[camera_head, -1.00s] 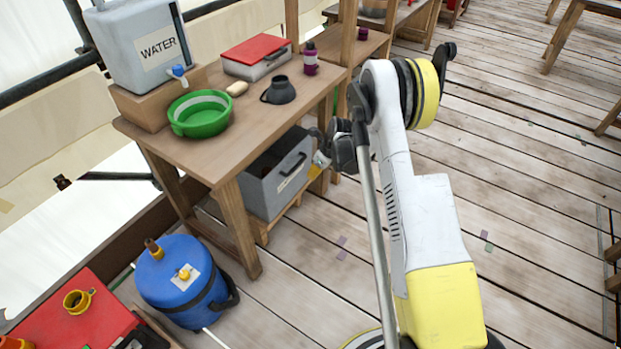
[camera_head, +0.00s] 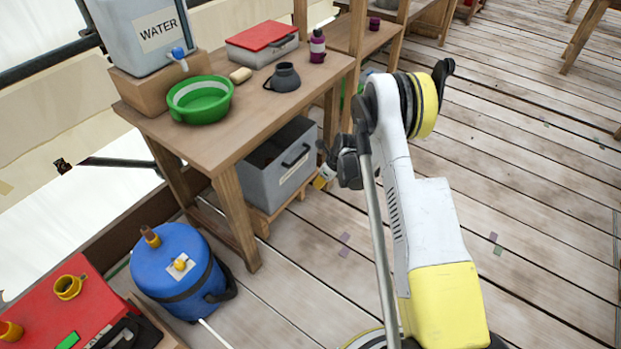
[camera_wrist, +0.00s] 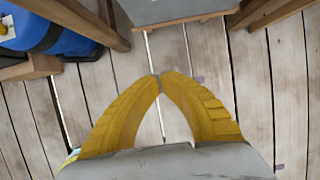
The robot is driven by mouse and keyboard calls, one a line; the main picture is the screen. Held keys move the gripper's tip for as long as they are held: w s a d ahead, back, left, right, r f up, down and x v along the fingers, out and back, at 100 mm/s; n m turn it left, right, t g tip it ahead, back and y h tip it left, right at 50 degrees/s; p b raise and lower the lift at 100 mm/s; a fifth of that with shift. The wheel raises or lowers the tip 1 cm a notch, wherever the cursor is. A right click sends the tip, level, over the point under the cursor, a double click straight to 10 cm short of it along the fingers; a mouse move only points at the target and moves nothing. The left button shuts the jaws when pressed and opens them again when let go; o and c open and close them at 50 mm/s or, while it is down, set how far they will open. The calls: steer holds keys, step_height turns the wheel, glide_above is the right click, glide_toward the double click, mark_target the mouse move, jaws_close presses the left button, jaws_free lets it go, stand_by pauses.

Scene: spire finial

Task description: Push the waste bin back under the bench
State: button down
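The lower part of the bin also shows at the top of the wrist view (camera_wrist: 175,10). My gripper (camera_head: 322,181) is just right of the bin in the head view. In the wrist view its yellow fingers (camera_wrist: 160,76) meet at the tips with nothing between them, apart from the bin. The bin's far side is hidden.
A blue drum (camera_head: 178,270) with a black handle stands at the bench's near end, by a red box (camera_head: 70,305). Bench legs (camera_head: 237,222) flank the bin. On top are a green bowl (camera_head: 200,98) and a water container (camera_head: 140,35).

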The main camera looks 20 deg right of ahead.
steer(key=s+d+r+p, duration=0.4)
steer(key=s+r+p, duration=0.2)
steer(key=r, duration=0.3)
steer(key=shift+s+d+r, duration=0.2)
steer(key=shift+s+d, duration=0.15)
steer(key=shift+d, duration=0.05)
steer(key=s+a+r+n+h, duration=0.15)
steer(key=r+n, duration=0.25)
steer(key=r, duration=0.5)
steer(key=s+a+r+n+t, duration=0.1)
steer(key=s+a+r+n, duration=0.2)
steer(key=r, duration=0.5)
steer(key=s+a+r+n, duration=0.1)
steer(key=a+r+n, duration=0.1)
steer(key=r+n, duration=0.5)
steer(key=s+a+r+n+t, duration=0.1)
steer(key=s+a+r+n, duration=0.1)
steer(key=s+n, duration=0.3)
steer(key=s+a+r+n, duration=0.1)
steer(key=s+r+n, duration=0.4)
steer(key=s, duration=0.4)
steer(key=s+a+r+n+t+h, duration=0.1)
steer(key=s+a+r+n, duration=0.1)
steer(key=s+r+n, duration=0.2)
steer(key=s, duration=0.3)
steer(key=shift+a+n+t, duration=0.3)
steer(key=shift+a+n, duration=0.05)
steer(key=shift+n, duration=0.05)
